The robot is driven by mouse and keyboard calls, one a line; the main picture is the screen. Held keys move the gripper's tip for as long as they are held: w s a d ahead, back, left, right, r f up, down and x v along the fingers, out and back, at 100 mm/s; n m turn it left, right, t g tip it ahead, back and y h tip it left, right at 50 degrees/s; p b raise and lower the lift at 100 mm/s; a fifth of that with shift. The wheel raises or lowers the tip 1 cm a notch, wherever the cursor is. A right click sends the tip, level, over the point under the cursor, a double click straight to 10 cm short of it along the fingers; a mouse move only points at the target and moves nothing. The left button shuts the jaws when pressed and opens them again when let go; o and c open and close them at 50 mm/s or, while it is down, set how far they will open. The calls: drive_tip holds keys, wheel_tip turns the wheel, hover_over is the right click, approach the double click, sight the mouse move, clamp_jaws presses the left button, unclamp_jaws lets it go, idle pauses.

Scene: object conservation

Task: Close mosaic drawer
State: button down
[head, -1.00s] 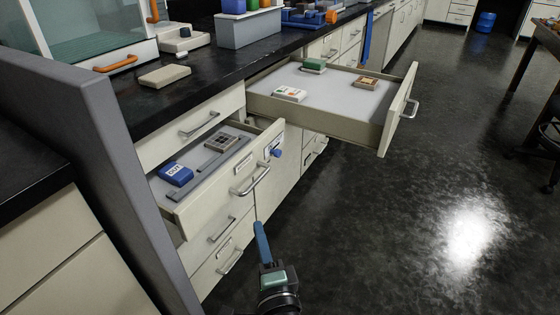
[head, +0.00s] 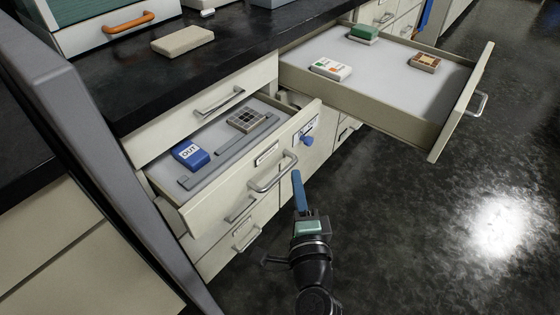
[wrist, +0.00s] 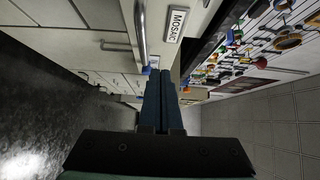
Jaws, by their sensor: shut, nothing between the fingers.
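The mosaic drawer (head: 255,175) stands pulled out at the left in the head view. It has a metal bar handle (head: 273,173), and inside are a blue box marked OUT (head: 190,154), a grey divider strip and a grey gridded tile (head: 246,119). Its MOSAIC label (wrist: 175,25) and handle (wrist: 141,32) show in the wrist view. My gripper (head: 296,176) is shut and empty, its blue fingers pointing up just in front of the drawer front, right of the handle. Whether it touches is unclear. The fingers also show in the wrist view (wrist: 160,76).
A second drawer (head: 385,100) is open at the right, holding a green box (head: 363,34), a white box (head: 331,69) and a brown box (head: 425,62). Dark floor (head: 430,240) at right is clear.

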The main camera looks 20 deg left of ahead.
sight(277, 149)
drive_tip(key=w+a, duration=0.3)
drive_tip(key=a, duration=0.1)
drive_tip(key=shift+w, duration=0.2)
drive_tip(key=shift+w+a, duration=0.25)
drive_tip(key=shift+a, duration=0.25)
